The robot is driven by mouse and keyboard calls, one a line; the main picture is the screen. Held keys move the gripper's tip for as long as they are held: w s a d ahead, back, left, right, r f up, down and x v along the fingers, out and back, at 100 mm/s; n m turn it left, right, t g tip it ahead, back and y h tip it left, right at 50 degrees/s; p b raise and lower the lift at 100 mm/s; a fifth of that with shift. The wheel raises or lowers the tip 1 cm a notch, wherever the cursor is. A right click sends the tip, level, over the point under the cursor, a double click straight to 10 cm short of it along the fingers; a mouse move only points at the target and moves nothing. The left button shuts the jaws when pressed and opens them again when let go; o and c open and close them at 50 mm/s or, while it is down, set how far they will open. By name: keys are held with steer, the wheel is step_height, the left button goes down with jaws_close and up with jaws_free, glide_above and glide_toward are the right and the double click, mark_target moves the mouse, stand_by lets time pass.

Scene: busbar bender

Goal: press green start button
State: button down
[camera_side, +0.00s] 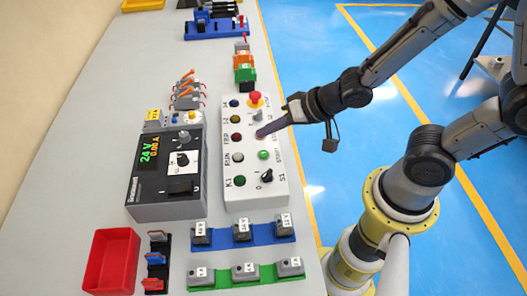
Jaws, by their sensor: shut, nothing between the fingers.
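The green start button (264,155) is on the white control panel (235,191), in its right column, above a black rotary switch (267,176). My gripper (263,133) is shut and empty. It comes in from the right, and its fingertips are over the right column of the panel, a little above the green button in the picture. The fingers hide part of the panel there. The green button itself is uncovered, and the fingertips look apart from it. Whether the fingertips touch the panel surface cannot be told.
A red mushroom button (255,97) is at the panel's far end. A power supply (165,178) showing 24 V stands left of the panel. A red bin (112,261) and blue (268,231) and green (225,281) strips with grey blocks lie nearer. Orange and green blocks (244,68) stand beyond the panel.

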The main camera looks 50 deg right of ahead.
steer(key=shift+f, duration=2.3)
steer(key=shift+f, duration=0.2)
steer(key=shift+f, duration=0.2)
steer(key=shift+f, duration=0.4)
stand_by(1.1)
steer(key=shift+r, duration=0.85)
steer(key=shift+r, duration=2.45)
